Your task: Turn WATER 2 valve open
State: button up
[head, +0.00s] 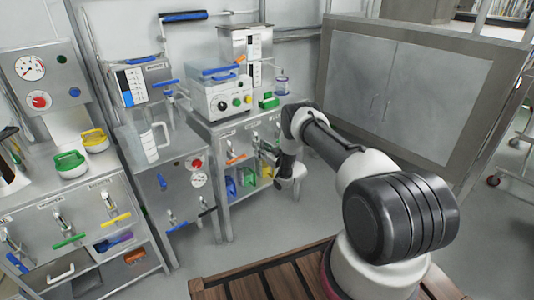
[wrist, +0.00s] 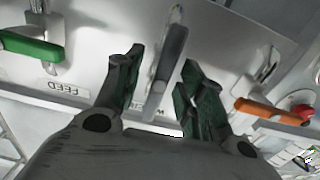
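In the wrist view, a valve with a dark grey lever handle (wrist: 167,66) stands in the middle, on a pale metal panel. A label under it is mostly hidden; only a letter like W shows, so I cannot confirm that it reads WATER 2. The lever runs roughly up and down the picture, slightly tilted. My gripper (wrist: 162,60) is open, with one finger on each side of the lever and visible gaps between. In the head view my gripper (head: 267,152) is at the front of the middle cabinet, and my wrist partly hides the valve there.
A green-handled valve (wrist: 30,46) labelled FEED is left of the fingers, and an orange-handled valve (wrist: 268,111) is close on the right, in the wrist view. Colored containers (head: 247,177) sit on the cabinet's lower shelf. Open grey floor (head: 265,225) lies before the cabinet.

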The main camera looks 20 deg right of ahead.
jog(key=v, duration=1.1)
jog(key=shift+s, duration=0.25)
